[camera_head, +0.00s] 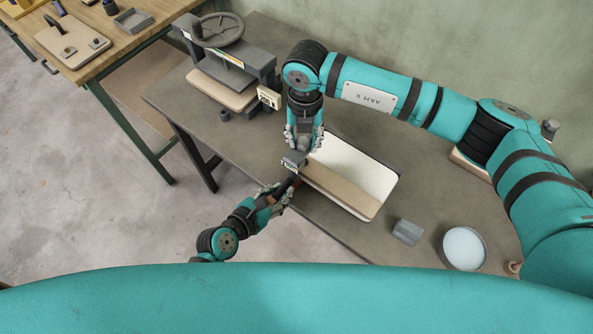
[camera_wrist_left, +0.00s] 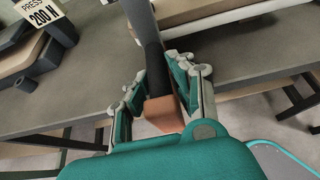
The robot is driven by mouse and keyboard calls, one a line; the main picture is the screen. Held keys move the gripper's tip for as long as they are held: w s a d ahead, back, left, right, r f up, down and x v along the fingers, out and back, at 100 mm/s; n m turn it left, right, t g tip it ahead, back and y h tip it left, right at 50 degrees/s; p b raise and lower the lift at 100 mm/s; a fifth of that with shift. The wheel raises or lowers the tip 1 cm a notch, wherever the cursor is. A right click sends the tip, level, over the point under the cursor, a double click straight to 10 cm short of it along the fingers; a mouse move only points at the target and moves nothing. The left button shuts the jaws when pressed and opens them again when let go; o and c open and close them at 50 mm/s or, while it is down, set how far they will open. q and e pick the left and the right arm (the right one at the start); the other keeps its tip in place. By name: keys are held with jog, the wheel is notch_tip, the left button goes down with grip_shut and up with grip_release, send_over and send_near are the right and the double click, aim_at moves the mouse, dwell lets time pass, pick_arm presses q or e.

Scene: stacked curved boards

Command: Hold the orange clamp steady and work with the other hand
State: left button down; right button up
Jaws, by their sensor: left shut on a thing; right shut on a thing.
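The orange clamp shows as an orange-brown block (camera_wrist_left: 163,113) and a dark bar (camera_wrist_left: 152,50) in the left wrist view. My left gripper (camera_head: 279,194) is shut on it at the table's front edge; one finger is on each side in the wrist view. My right gripper (camera_head: 304,142) points down just above and is shut on a small grey piece (camera_head: 293,160) at the left corner of the board stack. Whether that piece belongs to the clamp I cannot tell. The stack has a white top (camera_head: 362,168) and a light wooden strip (camera_head: 340,189).
A grey press with a handwheel (camera_head: 217,30) stands at the back left, with a "PRESS 200 N" sign (camera_wrist_left: 42,14). A small grey block (camera_head: 407,231) and a round dish (camera_head: 464,248) are at the right. The grey table (camera_head: 230,140) is bare left of the stack.

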jog(key=shift+m, duration=0.9)
jog(key=shift+m, duration=0.9)
jog(key=shift+m, duration=1)
jog(key=shift+m, duration=0.9)
